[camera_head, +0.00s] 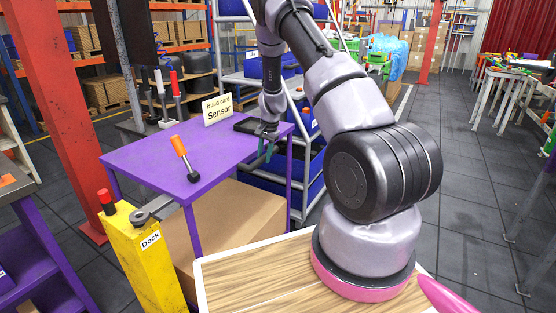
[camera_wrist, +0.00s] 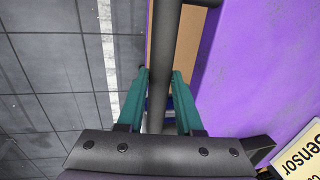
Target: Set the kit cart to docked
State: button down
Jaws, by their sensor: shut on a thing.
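The kit cart (camera_head: 165,160) has a purple top on thin purple legs and stands left of my arm. Its purple top (camera_wrist: 240,70) also fills the right of the wrist view. My gripper (camera_head: 265,152) is at the cart's far right edge. In the wrist view my gripper's teal fingers (camera_wrist: 160,84) are closed around a dark round bar (camera_wrist: 165,40) running along that edge, which looks like the cart's handle. The yellow dock post (camera_head: 155,255), labelled "Dock", stands near the cart's front left, with a grey metal piece on top. Whether cart and post touch is unclear.
An orange-handled tool (camera_head: 180,147) and a "Build card Sensor" sign (camera_head: 217,108) are on the cart. A cardboard box (camera_head: 235,225) is beneath it. A blue-bin rack (camera_head: 240,85) stands close behind. Open grey floor (camera_head: 465,190) lies right.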

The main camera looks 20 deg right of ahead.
jog(key=shift+w+a+r, duration=0.1)
jog(key=shift+w+a, duration=0.8)
jog(key=shift+w, duration=0.2)
jog(key=c, duration=0.6)
grip_release()
jog(key=shift+w+a, duration=0.1)
jog(key=r, duration=0.3)
jog(key=s+d+r, duration=0.1)
jog(key=r, duration=0.6)
jog(key=shift+s+d+r, duration=0.25)
jog(key=shift+s, duration=0.15)
